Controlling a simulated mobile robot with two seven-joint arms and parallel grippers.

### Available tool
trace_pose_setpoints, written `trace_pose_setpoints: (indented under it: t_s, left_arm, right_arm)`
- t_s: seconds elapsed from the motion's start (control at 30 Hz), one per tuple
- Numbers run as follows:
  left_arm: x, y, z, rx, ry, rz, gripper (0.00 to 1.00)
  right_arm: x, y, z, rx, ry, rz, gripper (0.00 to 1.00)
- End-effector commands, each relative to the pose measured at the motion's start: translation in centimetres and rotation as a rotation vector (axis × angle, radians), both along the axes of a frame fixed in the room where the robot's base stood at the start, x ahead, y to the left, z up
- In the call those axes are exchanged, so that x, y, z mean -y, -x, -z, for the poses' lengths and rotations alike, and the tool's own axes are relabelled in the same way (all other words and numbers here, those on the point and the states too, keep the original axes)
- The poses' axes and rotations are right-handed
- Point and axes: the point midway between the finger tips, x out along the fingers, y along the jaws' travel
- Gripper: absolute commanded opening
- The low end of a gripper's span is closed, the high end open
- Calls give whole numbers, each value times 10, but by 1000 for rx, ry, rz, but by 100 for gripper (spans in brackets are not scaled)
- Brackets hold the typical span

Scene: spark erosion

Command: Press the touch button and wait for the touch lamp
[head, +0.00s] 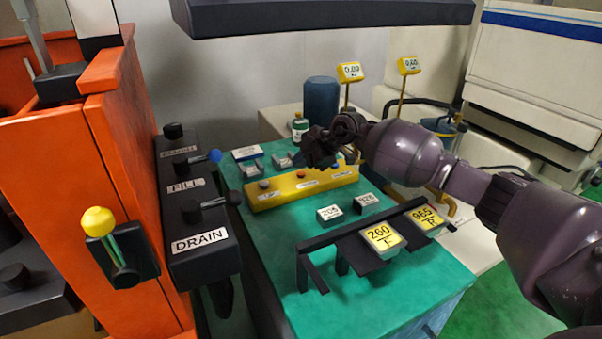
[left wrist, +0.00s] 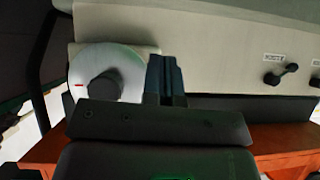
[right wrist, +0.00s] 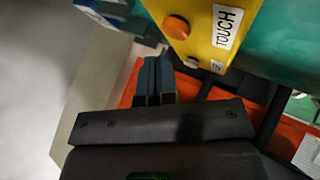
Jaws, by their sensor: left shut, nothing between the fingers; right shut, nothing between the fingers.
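A yellow button panel (head: 285,190) lies on the green table in the head view. Its orange button (head: 301,174) also shows in the right wrist view (right wrist: 177,27), beside a label reading TOUCH (right wrist: 227,25). A small pale knob or lamp (right wrist: 190,63) sits nearer the panel's edge there; I cannot tell whether it is lit. My right gripper (head: 318,157) is over the panel's far side; its shut, empty fingers (right wrist: 158,78) appear apart from the orange button. My left gripper (left wrist: 165,75) is shut and empty, outside the head view.
Black levers marked FILL and DRAIN (head: 202,240) stand left beside an orange cabinet (head: 60,160). A black rack (head: 330,235) with yellow number blocks stands at the table's front. A blue cylinder (head: 321,100) stands behind. The left wrist view shows a white dial (left wrist: 108,72).

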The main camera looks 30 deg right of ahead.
Motion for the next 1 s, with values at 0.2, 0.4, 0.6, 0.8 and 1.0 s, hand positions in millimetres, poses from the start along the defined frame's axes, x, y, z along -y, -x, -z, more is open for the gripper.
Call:
trace_pose_setpoints:
  t_s: [0.2,0.4,0.6,0.8,1.0]
  left_arm:
    - [0,-1,-4,5,-1,1,0]
    - [-1,-2,-8,10,-2,1,0]
    - [-1,-2,-7,9,-3,2,0]
    - [-1,-2,-7,8,-3,2,0]
    - [-1,-2,-8,9,-3,2,0]
  right_arm:
    - [0,0,2,0,-1,1,0]
    - [0,0,8,1,-1,1,0]
    - [0,0,9,0,0,0,0]
    - [0,0,9,0,0,0,0]
    - [0,0,11,-1,0,-1,0]
